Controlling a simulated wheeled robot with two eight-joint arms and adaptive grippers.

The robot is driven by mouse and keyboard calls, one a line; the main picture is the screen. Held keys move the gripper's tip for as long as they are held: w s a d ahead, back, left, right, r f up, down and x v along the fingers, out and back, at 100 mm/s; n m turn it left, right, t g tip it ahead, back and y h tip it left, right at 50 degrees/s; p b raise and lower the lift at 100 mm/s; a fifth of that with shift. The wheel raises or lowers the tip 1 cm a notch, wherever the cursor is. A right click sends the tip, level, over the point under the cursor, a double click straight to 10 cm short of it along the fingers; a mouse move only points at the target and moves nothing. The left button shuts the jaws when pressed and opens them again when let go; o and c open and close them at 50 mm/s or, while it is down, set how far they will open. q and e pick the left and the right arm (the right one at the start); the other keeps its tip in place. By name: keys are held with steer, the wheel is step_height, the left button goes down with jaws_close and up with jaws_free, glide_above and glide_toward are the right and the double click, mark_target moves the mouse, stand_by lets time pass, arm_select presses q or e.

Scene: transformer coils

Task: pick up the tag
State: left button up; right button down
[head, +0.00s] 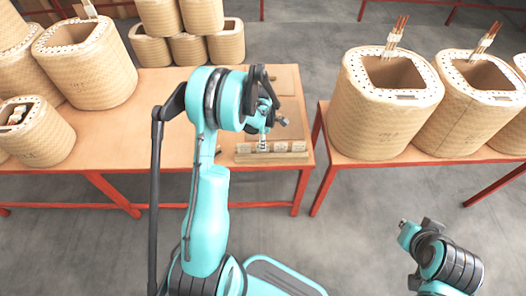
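Several small white tags (281,147) stand in a row in a pale wooden holder (272,159) near the front right of the left table. My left gripper (265,139) is just above and at the holder's row, pointing down at a tag near its left part. The fingers are small and partly hidden by the wrist, so I cannot tell whether they are closed on a tag. My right arm shows at the bottom right, over the floor and away from the tags; its gripper (408,234) is too small and turned to read.
Large woven tan coils stand on the left table (155,110) at left and back, and on the right table (333,165). Some have copper leads. A floor gap separates the tables.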

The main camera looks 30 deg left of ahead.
arm_select(q)
steer(key=shift+f, duration=0.9)
steer(key=shift+r, duration=0.1)
steer(key=shift+c, duration=0.3)
jaws_close()
